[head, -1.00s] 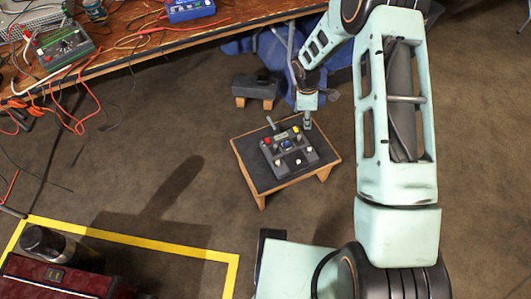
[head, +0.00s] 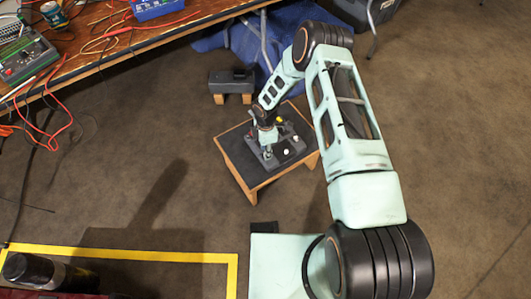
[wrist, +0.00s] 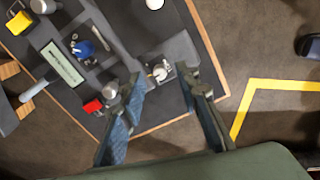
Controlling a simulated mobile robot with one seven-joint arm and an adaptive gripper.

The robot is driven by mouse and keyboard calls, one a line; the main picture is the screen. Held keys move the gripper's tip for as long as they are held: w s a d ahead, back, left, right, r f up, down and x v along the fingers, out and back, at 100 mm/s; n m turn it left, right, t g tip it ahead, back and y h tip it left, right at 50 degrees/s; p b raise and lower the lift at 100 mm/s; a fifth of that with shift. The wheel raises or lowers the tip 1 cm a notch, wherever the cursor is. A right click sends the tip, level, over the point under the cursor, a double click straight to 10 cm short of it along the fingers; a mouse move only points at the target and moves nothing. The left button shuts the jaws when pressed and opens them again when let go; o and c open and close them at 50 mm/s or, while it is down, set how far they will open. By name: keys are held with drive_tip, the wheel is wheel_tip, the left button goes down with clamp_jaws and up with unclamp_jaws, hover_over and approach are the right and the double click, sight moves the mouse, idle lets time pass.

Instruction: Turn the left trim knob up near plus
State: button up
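A dark control box (head: 290,158) lies on a small low table, partly hidden by my gripper in the head view. In the wrist view a small pale knob (wrist: 160,72), which appears to be the left trim knob, lies between my fingertips. A second pale knob (wrist: 154,4) is at the top edge. My gripper (wrist: 160,85) is open and empty, with one finger on each side of the first knob. I cannot tell whether they touch it. In the head view my gripper (head: 267,151) points down over the box's near left part. The knob's plus mark cannot be made out.
The box also carries a yellow button (wrist: 19,23), a blue knob (wrist: 83,48), a red button (wrist: 93,106) and a lever (wrist: 36,89). The small table's wooden edge (head: 262,184) is close by. A cluttered workbench (head: 110,55) stands at upper left.

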drive_tip(key=shift+f, duration=0.8)
drive_tip(key=shift+c, duration=0.5)
clamp_jaws()
